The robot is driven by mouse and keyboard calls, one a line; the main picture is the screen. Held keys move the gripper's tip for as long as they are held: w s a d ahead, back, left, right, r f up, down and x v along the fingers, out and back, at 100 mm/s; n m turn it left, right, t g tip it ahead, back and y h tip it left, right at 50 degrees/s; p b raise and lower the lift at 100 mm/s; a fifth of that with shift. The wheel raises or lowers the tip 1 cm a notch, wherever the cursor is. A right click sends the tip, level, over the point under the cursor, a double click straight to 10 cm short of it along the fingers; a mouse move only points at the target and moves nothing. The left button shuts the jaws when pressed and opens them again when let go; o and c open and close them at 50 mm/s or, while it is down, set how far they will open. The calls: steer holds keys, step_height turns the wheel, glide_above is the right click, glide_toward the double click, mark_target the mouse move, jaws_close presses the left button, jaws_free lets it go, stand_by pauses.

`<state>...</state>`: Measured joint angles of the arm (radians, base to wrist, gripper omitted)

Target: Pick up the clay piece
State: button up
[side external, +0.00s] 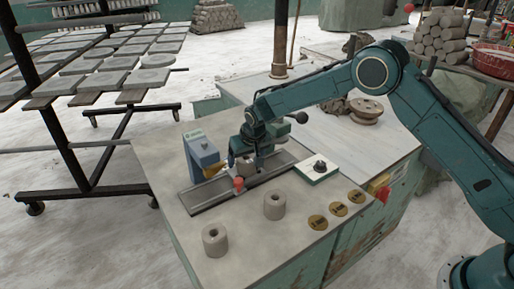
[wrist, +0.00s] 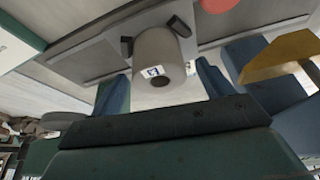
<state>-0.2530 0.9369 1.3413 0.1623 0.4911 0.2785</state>
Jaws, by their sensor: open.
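A grey-brown cylindrical clay piece (wrist: 155,48) with a small white and blue label and a dark hole in its end sits at the metal fixture rail (wrist: 75,68). Two dark pads flank it. In the side external view this piece (side external: 246,170) is mostly hidden by my gripper (side external: 245,160). In the wrist view my gripper (wrist: 161,72) is open, with one blue finger on each side of the clay piece's near end. I cannot tell whether either finger touches it.
Two more hollow clay cylinders stand on the bench, one in the middle (side external: 274,206) and one at the front (side external: 214,241). A blue-grey upright block (side external: 202,153), a yellow part (side external: 202,185) and a red knob (side external: 239,184) are close to my gripper. A white switch box (side external: 317,170) stands right.

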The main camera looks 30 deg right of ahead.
steer(key=shift+x, duration=1.05)
steer(key=c, duration=1.3)
steer(key=shift+r, duration=0.2)
step_height(320, 180, up, 20)
steer(key=shift+f, duration=0.15)
